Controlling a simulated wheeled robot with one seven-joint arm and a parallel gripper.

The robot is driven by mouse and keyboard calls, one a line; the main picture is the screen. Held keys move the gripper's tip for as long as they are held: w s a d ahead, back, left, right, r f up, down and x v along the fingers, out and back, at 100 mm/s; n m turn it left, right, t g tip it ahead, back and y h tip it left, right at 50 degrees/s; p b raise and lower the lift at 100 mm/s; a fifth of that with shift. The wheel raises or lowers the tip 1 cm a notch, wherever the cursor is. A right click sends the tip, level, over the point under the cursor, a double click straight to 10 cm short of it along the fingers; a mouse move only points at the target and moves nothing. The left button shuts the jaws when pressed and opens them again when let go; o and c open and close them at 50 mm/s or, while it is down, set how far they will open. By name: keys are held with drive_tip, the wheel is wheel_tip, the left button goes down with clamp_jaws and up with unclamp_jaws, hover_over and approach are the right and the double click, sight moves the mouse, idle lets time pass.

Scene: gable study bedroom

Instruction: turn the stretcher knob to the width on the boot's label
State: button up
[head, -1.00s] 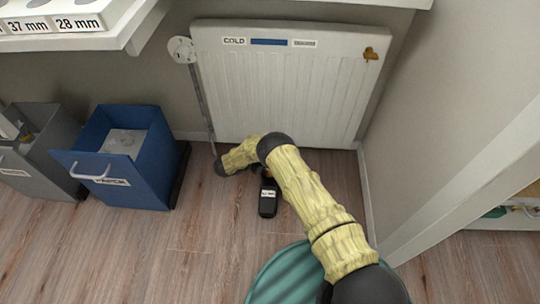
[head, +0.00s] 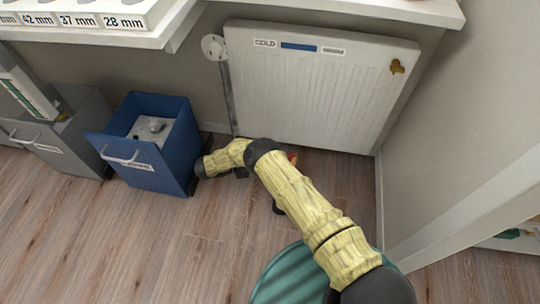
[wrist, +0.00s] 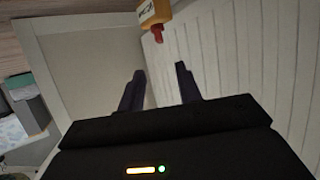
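I cannot make out a boot, its label or a stretcher knob for certain. A grey block with a round knob on top (head: 155,126) sits inside the blue open bin (head: 190,160) in the head view. My gripper (wrist: 160,72) is open and empty in the wrist view, its two dark fingers apart. A yellow bottle with a red tip (wrist: 154,14) stands beyond the fingertips, apart from them; its label is cut off.
A white radiator (head: 320,100) marked COLD stands against the back wall, with a round white dial (head: 213,47) at its upper left. A grey bin (head: 75,135) is left of the blue one. A shelf edge (head: 185,25) overhangs the bins. Floor in front is clear.

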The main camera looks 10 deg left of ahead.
drive_tip(key=shift+v, duration=1.25)
